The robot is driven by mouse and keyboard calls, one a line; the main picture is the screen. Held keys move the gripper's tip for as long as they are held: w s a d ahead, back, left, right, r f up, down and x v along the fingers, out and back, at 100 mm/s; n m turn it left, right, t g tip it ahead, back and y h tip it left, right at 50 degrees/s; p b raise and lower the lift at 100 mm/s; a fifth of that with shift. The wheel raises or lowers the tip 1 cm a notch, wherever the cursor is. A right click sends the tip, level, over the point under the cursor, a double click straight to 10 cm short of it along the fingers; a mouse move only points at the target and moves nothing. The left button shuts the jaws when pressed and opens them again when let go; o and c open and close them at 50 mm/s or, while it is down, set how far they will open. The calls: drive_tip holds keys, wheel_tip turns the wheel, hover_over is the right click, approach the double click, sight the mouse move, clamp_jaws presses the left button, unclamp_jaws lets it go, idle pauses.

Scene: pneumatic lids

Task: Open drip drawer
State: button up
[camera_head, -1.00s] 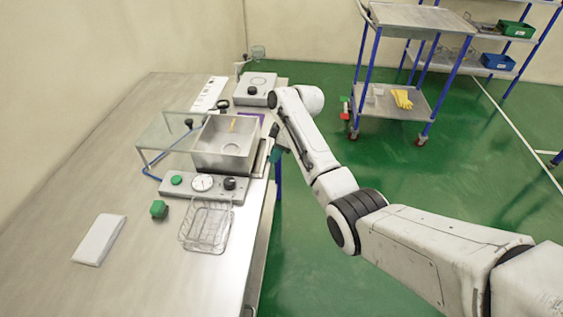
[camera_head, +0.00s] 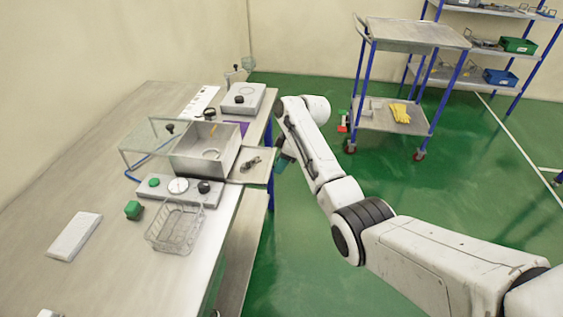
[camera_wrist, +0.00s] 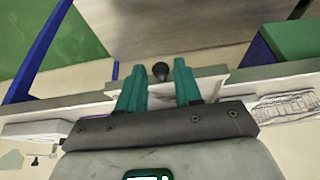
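The drip drawer (camera_head: 260,177) is a flat metal tray sticking out from under the square metal box (camera_head: 190,158), past the bench's right edge. A small dark-and-grey item (camera_head: 251,164) lies on it. My gripper (camera_head: 281,160) is at the drawer's outer end, mostly hidden behind my arm in the head view. In the wrist view my gripper (camera_wrist: 160,74) has its two teal fingers apart. A black knob (camera_wrist: 161,71) shows between the fingertips, with a visible gap on each side.
A control panel (camera_head: 176,197) with a green button and gauge sits before the box. A cart (camera_head: 385,118) stands on the green floor at back right.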

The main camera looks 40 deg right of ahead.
drive_tip(key=shift+o, duration=0.7)
drive_tip(key=b+v, duration=0.1)
drive_tip(key=v, duration=0.9)
drive_tip(key=shift+s+r, duration=0.15)
drive_tip(key=shift+r, duration=0.2)
drive_tip(key=s+a+f+m+g+h, duration=0.1)
drive_tip(key=s+a+f+m, duration=0.3)
drive_tip(key=s+a+f, duration=1.15)
drive_tip(key=s+a+f+m+h, duration=0.1)
drive_tip(key=s+a+m, duration=0.1)
drive_tip(key=s, duration=0.8)
drive_tip(key=s+a+f+m+g+h, duration=0.1)
drive_tip(key=s+a+m, duration=0.1)
drive_tip(key=s, duration=0.9)
drive_tip(key=shift+a+f, duration=0.2)
drive_tip(key=shift+f, duration=0.15)
